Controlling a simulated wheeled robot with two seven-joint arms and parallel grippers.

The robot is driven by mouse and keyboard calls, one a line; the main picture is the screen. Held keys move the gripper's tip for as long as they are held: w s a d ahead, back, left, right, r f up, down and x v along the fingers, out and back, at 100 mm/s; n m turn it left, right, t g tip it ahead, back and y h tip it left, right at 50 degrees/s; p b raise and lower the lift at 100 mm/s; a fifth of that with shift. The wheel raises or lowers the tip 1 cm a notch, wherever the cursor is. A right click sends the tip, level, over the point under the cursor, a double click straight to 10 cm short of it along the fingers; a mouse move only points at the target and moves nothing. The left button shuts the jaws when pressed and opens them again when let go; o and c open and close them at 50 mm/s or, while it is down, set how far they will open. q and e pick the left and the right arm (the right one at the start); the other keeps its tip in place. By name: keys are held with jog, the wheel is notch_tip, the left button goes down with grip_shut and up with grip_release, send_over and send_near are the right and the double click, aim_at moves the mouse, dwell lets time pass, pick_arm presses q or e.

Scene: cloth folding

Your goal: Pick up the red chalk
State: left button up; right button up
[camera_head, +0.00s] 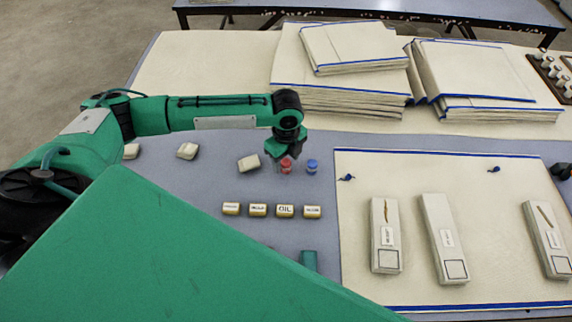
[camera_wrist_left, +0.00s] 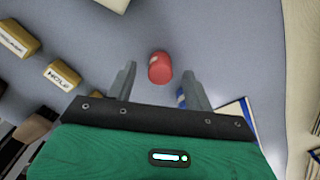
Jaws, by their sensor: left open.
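The red chalk (camera_head: 286,167) is a short red piece standing on the grey mat, just left of the blue chalk (camera_head: 312,167). My left gripper (camera_head: 279,160) is right at the red chalk and partly hides it. In the left wrist view the red chalk (camera_wrist_left: 160,68) shows between the tips of the two open fingers of my left gripper (camera_wrist_left: 159,76), with gaps on both sides. The blue chalk is mostly hidden behind a finger there. I do not see my right gripper.
Labelled yellow blocks (camera_head: 285,211) stand in a row in front. Pale blocks (camera_head: 249,163) lie to the left. A cream cloth (camera_head: 450,175) with long boxes (camera_head: 442,240) is at the right. Folded cloth stacks (camera_head: 345,85) are behind. A green cylinder (camera_head: 308,260) is near the front.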

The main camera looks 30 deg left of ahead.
aim_at(286, 162)
pick_arm(q)
notch_tip(286, 162, down, 2)
jog(key=shift+f, duration=0.1)
jog(key=c, duration=1.1)
jog(key=shift+o, duration=0.2)
jog(key=shift+r, duration=0.2)
notch_tip(286, 162, up, 20)
jog(key=shift+f, duration=0.1)
jog(key=o, duration=0.3)
jog(key=shift+c, duration=1)
